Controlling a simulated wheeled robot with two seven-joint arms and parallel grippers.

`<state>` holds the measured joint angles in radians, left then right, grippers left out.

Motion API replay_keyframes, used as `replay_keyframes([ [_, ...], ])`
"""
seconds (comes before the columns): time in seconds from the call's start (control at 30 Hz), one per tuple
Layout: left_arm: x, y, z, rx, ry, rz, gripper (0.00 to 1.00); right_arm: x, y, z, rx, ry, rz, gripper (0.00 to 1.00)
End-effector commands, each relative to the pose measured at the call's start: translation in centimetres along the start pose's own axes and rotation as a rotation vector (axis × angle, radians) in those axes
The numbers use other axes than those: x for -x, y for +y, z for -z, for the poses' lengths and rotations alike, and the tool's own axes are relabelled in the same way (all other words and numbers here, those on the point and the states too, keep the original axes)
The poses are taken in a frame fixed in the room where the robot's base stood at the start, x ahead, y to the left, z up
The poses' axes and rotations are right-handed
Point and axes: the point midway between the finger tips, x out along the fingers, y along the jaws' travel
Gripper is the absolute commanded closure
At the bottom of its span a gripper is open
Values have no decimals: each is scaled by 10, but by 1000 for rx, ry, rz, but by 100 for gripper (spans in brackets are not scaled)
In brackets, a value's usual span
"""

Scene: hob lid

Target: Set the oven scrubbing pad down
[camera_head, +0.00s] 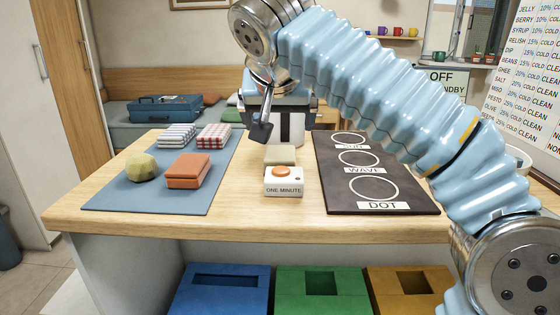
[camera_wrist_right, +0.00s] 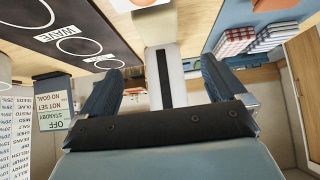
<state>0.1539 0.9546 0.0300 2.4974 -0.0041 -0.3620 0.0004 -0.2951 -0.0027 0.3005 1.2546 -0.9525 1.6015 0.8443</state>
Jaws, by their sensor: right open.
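Part of a pale block (camera_wrist_right: 140,4) also shows at the top edge of the right wrist view. My right gripper (camera_head: 286,124) is open, above and behind the pad, apart from it. In the right wrist view its two dark fingers (camera_wrist_right: 160,88) stand wide apart with nothing held between them. My left gripper is not in view.
A blue mat (camera_head: 130,205) at left bears a yellowish lump (camera_head: 141,168), an orange block (camera_head: 188,171) and two folded cloths (camera_head: 213,136). A dark hob lid (camera_head: 330,190) with labelled rings lies right. Coloured bins (camera_head: 220,300) stand below.

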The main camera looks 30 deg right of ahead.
Motion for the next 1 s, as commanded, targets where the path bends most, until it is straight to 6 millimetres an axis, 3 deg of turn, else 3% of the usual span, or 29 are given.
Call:
replay_keyframes([
  [0.13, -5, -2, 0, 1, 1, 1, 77, -16, -1, -4, 3, 31, 1, 2],
  [0.4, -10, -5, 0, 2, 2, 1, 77, -71, -1, -1, 3, 28, 2, 2],
  [1.0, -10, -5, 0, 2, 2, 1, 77, -136, -1, 1, 3, 29, 4, 2],
])
